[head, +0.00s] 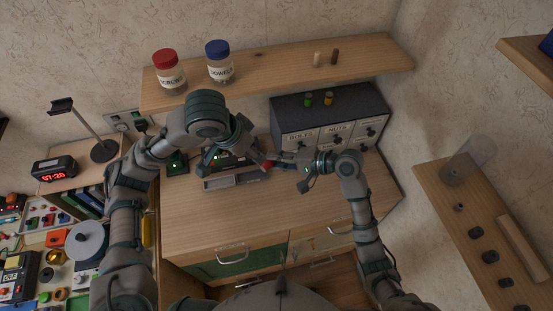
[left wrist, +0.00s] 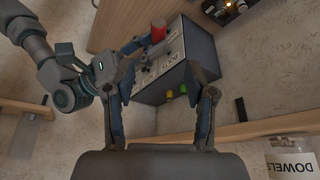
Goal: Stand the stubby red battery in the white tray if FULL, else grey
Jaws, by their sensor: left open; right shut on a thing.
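The stubby red battery (head: 267,165) is held at the tips of my right gripper (head: 279,160), above the bench. In the left wrist view the battery (left wrist: 158,31) stands out as a red cylinder between the right gripper's fingers (left wrist: 144,43). My left gripper (head: 246,160) is close to the battery's left side; its open, empty fingers (left wrist: 168,82) frame the view. A grey tray (head: 232,182) lies on the bench below, partly hidden by my left arm. I cannot make out a separate white tray or any charge reading.
A dark drawer cabinet (head: 330,120) labelled BOLTS and NUTS stands behind my right gripper. A small device with a green light (head: 176,164) is at the bench's left. A shelf (head: 280,70) with jars runs above. The bench front (head: 230,225) is clear.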

